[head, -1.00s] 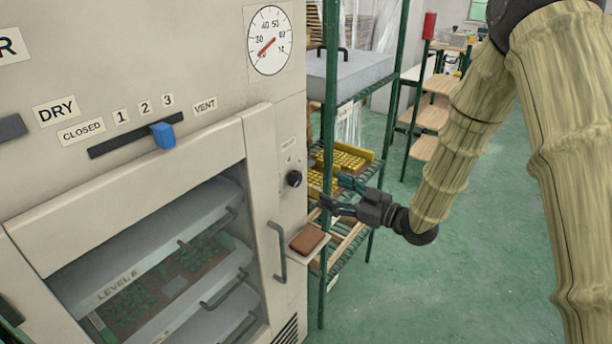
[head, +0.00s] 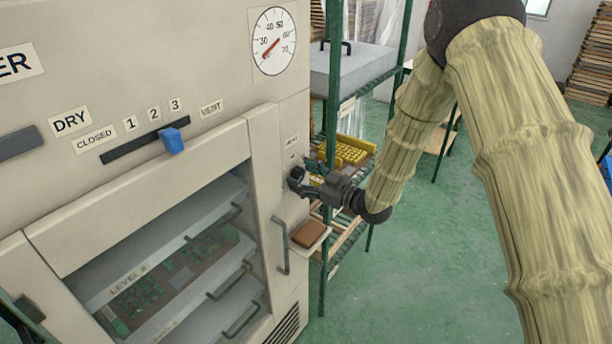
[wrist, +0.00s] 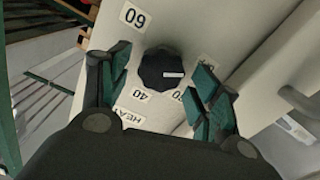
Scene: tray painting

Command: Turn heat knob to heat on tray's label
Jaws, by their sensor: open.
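The black heat knob (wrist: 158,66) is on the dryer's right-hand panel; it also shows in the head view (head: 296,174), partly behind my gripper. Its white pointer mark sits on its right side in the wrist view. In the head view, a tray label (head: 128,287) behind the dryer window reads LEVEL; no heat value is legible.
A round gauge (head: 274,41) is above the knob. A blue slider (head: 172,140) sits in the vent slot. A green rack (head: 330,110) stands right of the dryer.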

